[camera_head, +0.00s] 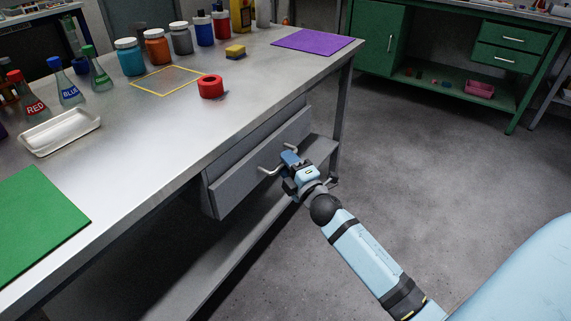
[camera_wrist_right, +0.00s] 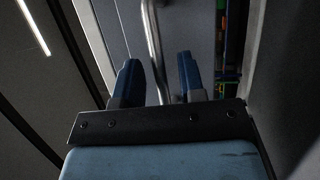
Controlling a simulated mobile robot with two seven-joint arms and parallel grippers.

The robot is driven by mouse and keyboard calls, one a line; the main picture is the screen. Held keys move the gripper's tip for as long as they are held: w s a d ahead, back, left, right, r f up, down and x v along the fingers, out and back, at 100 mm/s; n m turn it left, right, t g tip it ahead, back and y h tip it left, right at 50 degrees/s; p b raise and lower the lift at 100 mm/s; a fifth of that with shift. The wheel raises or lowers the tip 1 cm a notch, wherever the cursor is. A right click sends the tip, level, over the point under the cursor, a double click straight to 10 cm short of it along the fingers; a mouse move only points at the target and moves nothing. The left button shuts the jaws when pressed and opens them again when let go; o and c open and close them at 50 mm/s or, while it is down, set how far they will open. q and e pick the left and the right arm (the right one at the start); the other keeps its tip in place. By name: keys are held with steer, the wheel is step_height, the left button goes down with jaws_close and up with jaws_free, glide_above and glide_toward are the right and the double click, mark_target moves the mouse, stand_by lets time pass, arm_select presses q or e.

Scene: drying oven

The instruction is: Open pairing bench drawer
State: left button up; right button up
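The grey drawer (camera_head: 240,184) hangs under the metal bench (camera_head: 190,125). From the head view I cannot tell if it sits fully shut. Its front carries a bent metal bar handle (camera_head: 268,171). My right gripper (camera_head: 289,159) is at the far part of this handle and hides some of it. In the right wrist view, the two blue fingers (camera_wrist_right: 160,78) stand apart, and the handle bar (camera_wrist_right: 152,40) runs between them, nearer the left finger. A gap shows between the bar and the right finger. My left gripper is not in view.
On the bench top are a red ring (camera_head: 210,87), a white tray (camera_head: 60,132), a green mat (camera_head: 38,222), a purple mat (camera_head: 304,41), several jars and flasks. A lower shelf (camera_head: 215,268) runs under the drawer. The floor (camera_head: 430,160) in front is clear.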

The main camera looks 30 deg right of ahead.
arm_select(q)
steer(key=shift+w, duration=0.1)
arm_select(e)
steer(key=shift+w, duration=0.45)
steer(key=shift+c, duration=0.3)
jaws_close()
steer(key=shift+s, duration=0.15)
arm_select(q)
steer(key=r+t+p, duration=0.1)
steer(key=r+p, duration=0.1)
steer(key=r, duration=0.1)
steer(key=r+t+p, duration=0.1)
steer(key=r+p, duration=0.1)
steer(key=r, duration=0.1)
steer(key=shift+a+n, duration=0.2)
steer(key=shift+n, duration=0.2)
arm_select(e)
steer(key=s+d, duration=0.4)
steer(key=s, duration=0.6)
steer(key=s+d, duration=0.4)
steer(key=s, duration=0.7)
steer(key=shift+d, duration=0.35)
steer(key=shift+o, duration=0.3)
jaws_free()
